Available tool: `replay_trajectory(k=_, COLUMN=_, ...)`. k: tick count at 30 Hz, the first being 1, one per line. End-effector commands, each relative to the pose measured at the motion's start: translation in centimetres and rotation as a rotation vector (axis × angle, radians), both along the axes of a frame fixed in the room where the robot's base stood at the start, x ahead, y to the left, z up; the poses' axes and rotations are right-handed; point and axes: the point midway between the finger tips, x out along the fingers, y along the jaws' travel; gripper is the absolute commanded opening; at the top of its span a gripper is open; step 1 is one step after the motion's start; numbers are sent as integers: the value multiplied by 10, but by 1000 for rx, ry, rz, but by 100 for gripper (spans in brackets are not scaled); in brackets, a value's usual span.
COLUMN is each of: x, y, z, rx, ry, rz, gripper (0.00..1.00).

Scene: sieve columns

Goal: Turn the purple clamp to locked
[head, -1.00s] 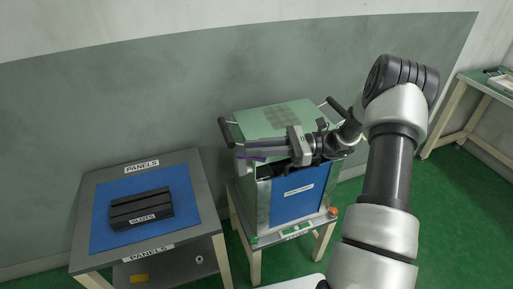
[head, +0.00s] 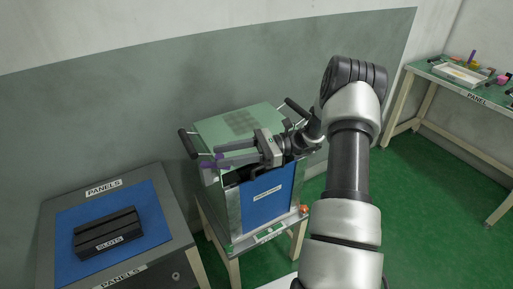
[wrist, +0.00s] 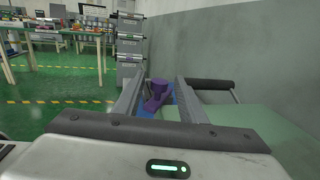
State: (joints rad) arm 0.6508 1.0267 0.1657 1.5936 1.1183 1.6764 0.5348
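The purple clamp (head: 207,164) is at the top left front edge of the cabinet with the green top (head: 240,124) and blue front (head: 268,195). My gripper (head: 222,156) reaches across the cabinet's top front edge from the right, with its fingertips at the clamp. In the wrist view the clamp (wrist: 157,96) shows between the two grey fingers of my gripper (wrist: 160,88), which stand apart. I see no contact between the fingers and the clamp. The fingers hide part of the clamp in the head view, and its locked mark cannot be read.
Black handles (head: 188,144) stick out at the cabinet's top. A grey table (head: 172,195) with a blue mat and a black slotted block (head: 107,234) stands at left. A green bench (head: 462,84) with a tray is at far right. Green floor (head: 425,200) is clear between.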

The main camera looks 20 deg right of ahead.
Motion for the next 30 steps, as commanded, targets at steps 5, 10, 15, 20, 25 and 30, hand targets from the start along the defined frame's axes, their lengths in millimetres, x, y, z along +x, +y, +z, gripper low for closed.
replay_trajectory(k=5, x=-5, y=-44, z=0, rx=-1, ry=-1, rz=-5, gripper=38)
replay_trajectory(k=10, x=-10, y=-86, z=-1, rx=-1, ry=-1, rz=-4, gripper=38)
replay_trajectory(k=15, x=-15, y=-122, z=-1, rx=-1, ry=-1, rz=-3, gripper=38)
replay_trajectory(k=20, x=-17, y=-143, z=-1, rx=0, ry=-1, rz=-3, gripper=38)
replay_trajectory(k=25, x=-19, y=-152, z=-1, rx=0, ry=1, rz=0, gripper=38)
replay_trajectory(k=30, x=-19, y=-153, z=0, rx=0, ry=1, rz=0, gripper=38)
